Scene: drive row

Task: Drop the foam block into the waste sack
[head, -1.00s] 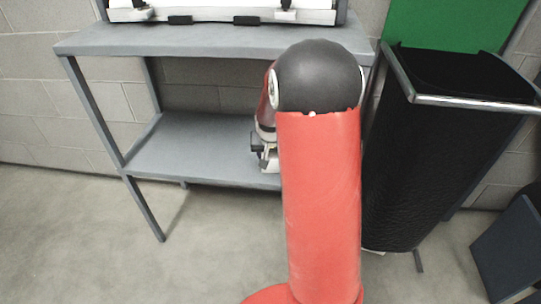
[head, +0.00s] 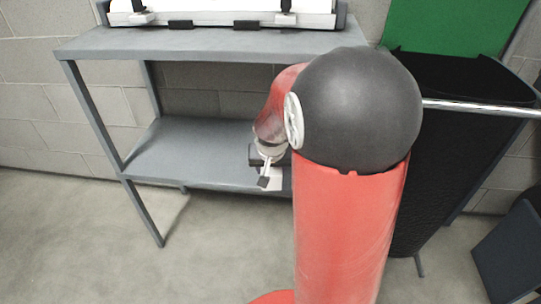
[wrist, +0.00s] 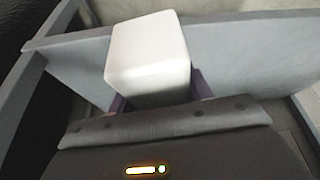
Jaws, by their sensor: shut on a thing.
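The white foam block (wrist: 150,55) is held between the jaws of my gripper (wrist: 160,92) in the wrist view. In the head view a small pale part of the block (head: 275,181) shows below my gripper (head: 264,168), at the front right of the lower shelf. The black waste sack (head: 455,75) hangs on a metal frame at the right, its mouth facing up. My arm hides its left side and part of its front. My gripper is to the left of the sack, apart from it and below its rim.
A grey two-level shelf unit (head: 200,42) stands at the left by the block wall. A white case (head: 225,14) is on its top. A green panel (head: 455,25) is behind the sack. A dark panel (head: 510,255) stands on the floor at the right. Floor at the left is clear.

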